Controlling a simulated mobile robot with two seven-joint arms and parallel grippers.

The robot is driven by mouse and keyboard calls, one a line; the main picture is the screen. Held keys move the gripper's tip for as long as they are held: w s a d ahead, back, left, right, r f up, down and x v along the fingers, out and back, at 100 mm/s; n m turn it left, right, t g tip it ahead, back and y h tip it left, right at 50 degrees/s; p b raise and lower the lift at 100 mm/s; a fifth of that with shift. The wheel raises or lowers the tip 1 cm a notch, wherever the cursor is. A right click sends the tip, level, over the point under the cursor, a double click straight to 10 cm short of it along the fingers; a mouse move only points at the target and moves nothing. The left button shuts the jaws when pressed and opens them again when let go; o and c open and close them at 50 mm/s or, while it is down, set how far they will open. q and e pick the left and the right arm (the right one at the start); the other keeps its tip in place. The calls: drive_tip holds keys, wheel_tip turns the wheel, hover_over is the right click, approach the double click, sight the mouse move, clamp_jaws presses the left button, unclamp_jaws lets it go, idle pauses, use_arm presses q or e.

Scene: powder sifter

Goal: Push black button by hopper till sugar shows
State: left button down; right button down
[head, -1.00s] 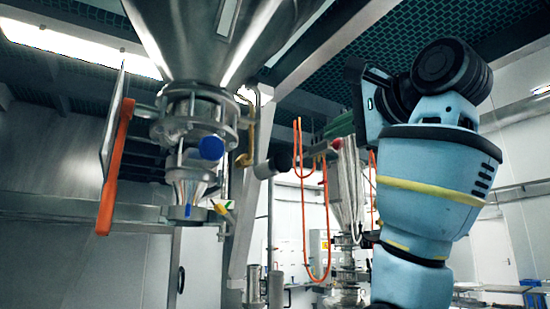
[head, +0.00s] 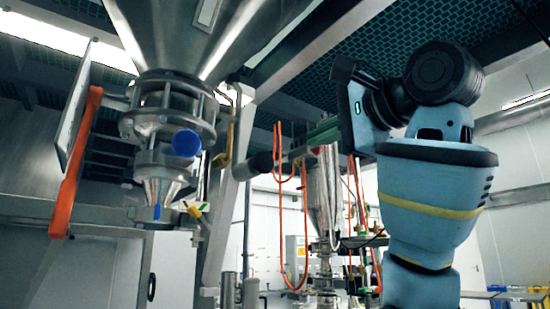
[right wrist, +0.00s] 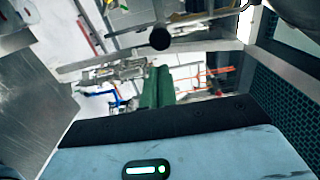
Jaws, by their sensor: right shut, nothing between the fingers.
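The steel hopper (head: 215,35) fills the upper left of the head view, with a flanged glass-and-metal outlet (head: 175,105) below it. No sugar shows. The black button (head: 263,162) sits on the end of a short grey cylinder beside the hopper and faces right. It also shows as a black disc in the right wrist view (right wrist: 160,38). My left gripper is out of view.
A slanted steel post (head: 222,210) stands beside the button. Orange hoses (head: 281,230) and a second steel vessel (head: 323,195) are behind my right gripper.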

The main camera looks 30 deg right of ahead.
sight(266, 162)
drive_tip(key=w, duration=0.8)
drive_tip(key=w+a, duration=0.1)
drive_tip(key=w, duration=0.3)
drive_tip(key=shift+w, duration=0.4)
